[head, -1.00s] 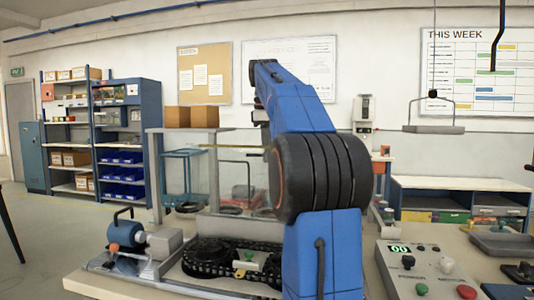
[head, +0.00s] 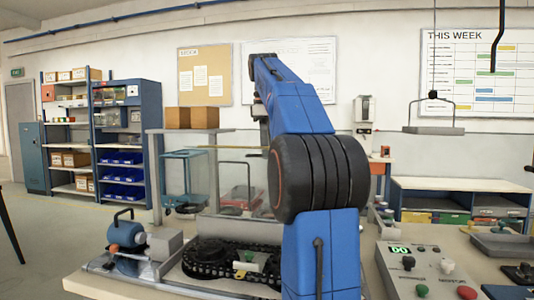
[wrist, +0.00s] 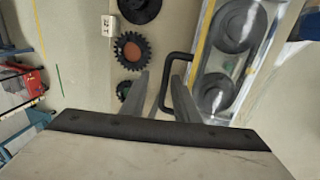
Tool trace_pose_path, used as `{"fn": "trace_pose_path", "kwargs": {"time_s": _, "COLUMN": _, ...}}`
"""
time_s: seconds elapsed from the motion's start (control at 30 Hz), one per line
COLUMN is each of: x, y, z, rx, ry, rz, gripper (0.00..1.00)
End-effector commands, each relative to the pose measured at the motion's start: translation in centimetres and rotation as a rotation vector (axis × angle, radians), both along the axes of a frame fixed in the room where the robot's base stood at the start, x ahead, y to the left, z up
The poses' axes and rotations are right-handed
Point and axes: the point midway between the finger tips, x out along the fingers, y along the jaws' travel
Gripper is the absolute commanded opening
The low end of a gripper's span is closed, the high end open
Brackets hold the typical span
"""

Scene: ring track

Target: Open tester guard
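In the wrist view, the clear guard panel with a yellow edge (wrist: 206,32) lies over two round grey wheels (wrist: 216,94). A black U-shaped handle (wrist: 179,56) stands out from its left side. My gripper (wrist: 162,76) is open, its two fingers on either side of the handle's long bar. Whether they touch it, I cannot tell. In the head view, the tester (head: 230,262) with its black chain and sprockets is on the bench; my blue arm covers its right part and hides the gripper. The guard's position is unclear in that view.
A blue motor (head: 125,232) stands at the tester's left end. A control panel (head: 428,270) with buttons and a display is on the right. In the wrist view, loose sprockets (wrist: 130,50) lie left of the handle. Blue shelves (head: 125,140) stand far back.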

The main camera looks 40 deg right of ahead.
Motion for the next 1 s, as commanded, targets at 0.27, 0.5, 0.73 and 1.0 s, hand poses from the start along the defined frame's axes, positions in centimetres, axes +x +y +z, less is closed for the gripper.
{"fn": "trace_pose_path", "kwargs": {"time_s": 0.27, "x": -0.3, "y": 0.6, "z": 3.9, "rx": -0.001, "ry": -0.002, "rz": 0.000, "gripper": 0.28}}
{"fn": "trace_pose_path", "kwargs": {"time_s": 0.5, "x": -0.5, "y": 0.9, "z": 5.5, "rx": -0.001, "ry": 0.000, "rz": 0.001, "gripper": 0.28}}
{"fn": "trace_pose_path", "kwargs": {"time_s": 0.73, "x": -0.6, "y": 1.0, "z": 5.6, "rx": 0.000, "ry": 0.000, "rz": 0.001, "gripper": 0.28}}
{"fn": "trace_pose_path", "kwargs": {"time_s": 1.0, "x": -0.6, "y": 1.4, "z": 5.9, "rx": -0.013, "ry": -0.027, "rz": 0.006, "gripper": 0.00}}
